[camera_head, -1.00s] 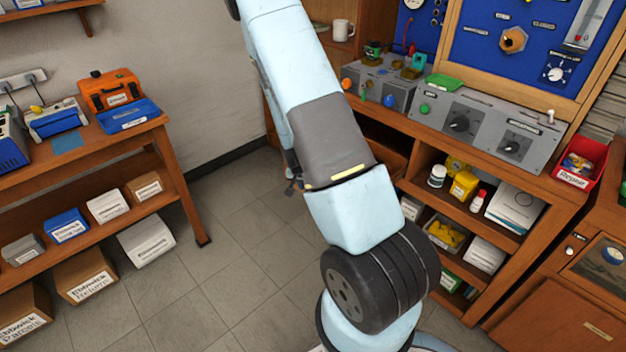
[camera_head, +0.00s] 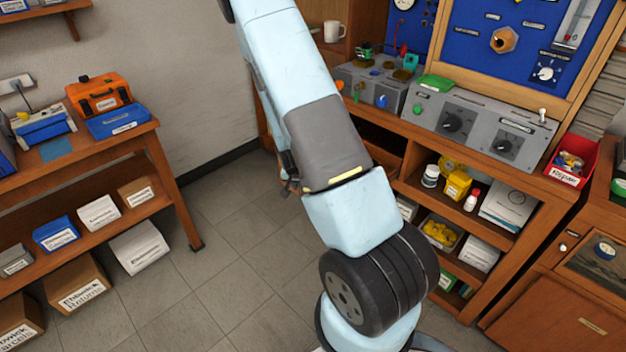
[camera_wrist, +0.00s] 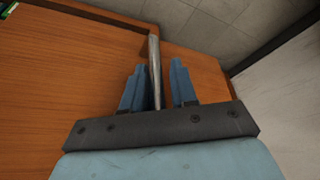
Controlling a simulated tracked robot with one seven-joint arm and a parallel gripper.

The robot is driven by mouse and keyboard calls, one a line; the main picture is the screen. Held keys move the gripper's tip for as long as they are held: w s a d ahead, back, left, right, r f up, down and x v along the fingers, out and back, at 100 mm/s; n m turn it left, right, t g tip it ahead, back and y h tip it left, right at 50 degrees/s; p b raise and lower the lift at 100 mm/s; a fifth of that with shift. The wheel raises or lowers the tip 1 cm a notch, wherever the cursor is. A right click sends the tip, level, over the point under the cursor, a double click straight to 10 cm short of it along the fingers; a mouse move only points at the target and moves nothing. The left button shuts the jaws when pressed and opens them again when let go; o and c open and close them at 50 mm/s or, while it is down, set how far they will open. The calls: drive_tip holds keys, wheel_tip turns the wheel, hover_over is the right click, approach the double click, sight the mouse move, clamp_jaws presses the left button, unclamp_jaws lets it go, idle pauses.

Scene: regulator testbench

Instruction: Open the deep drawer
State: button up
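In the wrist view a grey metal bar handle (camera_wrist: 155,62) stands out in front of an orange-brown wooden front (camera_wrist: 70,80). I take this to be the drawer front, but its outline is partly hidden. My gripper (camera_wrist: 157,75) has its two blue fingers on either side of the bar. The bar is close to the left finger, and a narrow gap shows between it and the right finger. The gripper looks open around the bar. In the head view my arm hides the handle and most of the gripper.
A wooden workbench with shelves (camera_head: 480,215) stands at right, bearing a grey control box (camera_head: 480,130) and a red bin (camera_head: 570,163). A side table (camera_head: 165,150) stands at left. Tiled floor (camera_head: 225,240) between them is clear.

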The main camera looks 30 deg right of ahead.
drive_tip(key=shift+d, duration=0.1)
drive_tip(key=v, duration=1.3)
drive_tip(key=shift+r, duration=0.25)
drive_tip(key=shift+s, duration=0.1)
idle(0.4)
